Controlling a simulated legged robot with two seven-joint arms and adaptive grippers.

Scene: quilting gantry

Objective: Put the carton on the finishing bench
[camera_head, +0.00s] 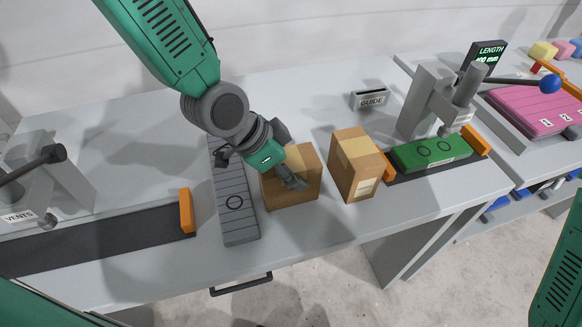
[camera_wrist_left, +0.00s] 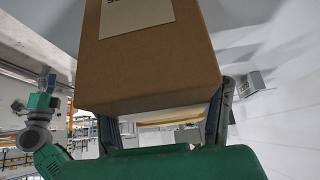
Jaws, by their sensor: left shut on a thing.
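My left gripper (camera_head: 281,170) reaches down from the upper left and is shut on a brown carton (camera_head: 298,201). The carton has a paler tape strip and is partly hidden by the fingers. In the left wrist view the same carton (camera_wrist_left: 150,75) fills the upper middle between the fingers (camera_wrist_left: 165,125), with a cut-off pale label. I cannot tell whether it touches the bench top. A second brown carton (camera_head: 343,160) with tape and a small label stands just to its right, apart from the gripper. No bench is legibly marked as finishing.
On the grey bench (camera_head: 310,95) lie a grey slatted strip (camera_head: 235,220) left of the held carton and a dark track (camera_head: 110,235) with an orange stop. A green block (camera_head: 432,152) sits under a grey press at right. Farther right is a pink board (camera_head: 535,108).

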